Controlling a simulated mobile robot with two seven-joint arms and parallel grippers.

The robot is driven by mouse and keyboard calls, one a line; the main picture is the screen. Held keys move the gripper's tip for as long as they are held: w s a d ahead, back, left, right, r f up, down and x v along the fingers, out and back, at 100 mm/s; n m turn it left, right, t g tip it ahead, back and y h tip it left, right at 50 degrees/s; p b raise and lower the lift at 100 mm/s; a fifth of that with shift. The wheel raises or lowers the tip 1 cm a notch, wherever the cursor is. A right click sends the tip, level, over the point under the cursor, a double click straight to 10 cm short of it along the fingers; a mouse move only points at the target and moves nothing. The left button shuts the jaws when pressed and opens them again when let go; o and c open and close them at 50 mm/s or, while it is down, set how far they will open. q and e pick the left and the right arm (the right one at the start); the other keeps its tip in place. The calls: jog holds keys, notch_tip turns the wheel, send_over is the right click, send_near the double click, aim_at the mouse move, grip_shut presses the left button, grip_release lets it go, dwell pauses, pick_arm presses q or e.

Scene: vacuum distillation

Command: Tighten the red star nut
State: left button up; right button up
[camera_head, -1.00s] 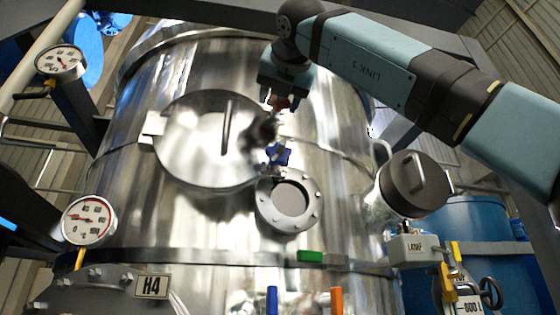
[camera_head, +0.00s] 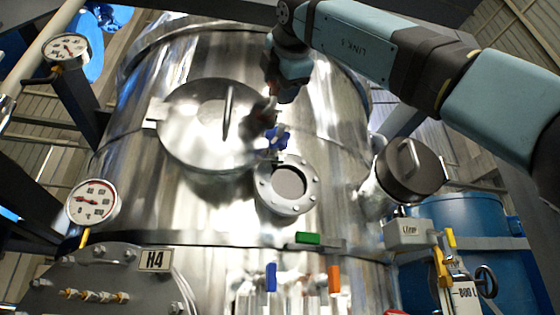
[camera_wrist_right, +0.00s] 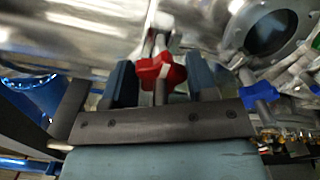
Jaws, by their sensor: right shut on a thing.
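The red star nut (camera_wrist_right: 160,69) shows in the right wrist view, between the two blue-grey fingers of my right gripper (camera_wrist_right: 161,82). The gripper is shut on it. In the head view my right gripper (camera_head: 274,97) is at the upper right edge of the round hatch lid (camera_head: 195,125); the nut is mostly hidden there by the gripper and dark reflections. A blue star nut (camera_head: 277,138) is just below the gripper, and it also shows at the right in the wrist view (camera_wrist_right: 258,92). My left gripper is in neither view.
A bolted round sight port (camera_head: 289,187) is below the blue nut. A dark-capped side port (camera_head: 411,170) sticks out at the right. Two dial gauges are at the left, the lower one (camera_head: 93,203) near the H4 plate (camera_head: 155,260). Green, blue and orange handles stand below.

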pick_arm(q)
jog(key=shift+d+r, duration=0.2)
pick_arm(e)
jog(key=shift+d+r+m, duration=0.1)
jog(key=shift+m, duration=0.4)
jog(key=o, duration=0.9)
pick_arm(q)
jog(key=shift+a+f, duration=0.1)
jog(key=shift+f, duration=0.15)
pick_arm(e)
jog(key=shift+s+b, duration=0.3)
jog(key=shift+b, duration=0.05)
pick_arm(q)
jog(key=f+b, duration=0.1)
jog(key=b, duration=0.1)
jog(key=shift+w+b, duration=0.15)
jog(key=shift+b, duration=0.25)
pick_arm(e)
jog(key=s+d, duration=0.2)
jog(key=s, duration=1.1)
jog(key=shift+d, duration=0.3)
jog(key=shift+w, duration=0.1)
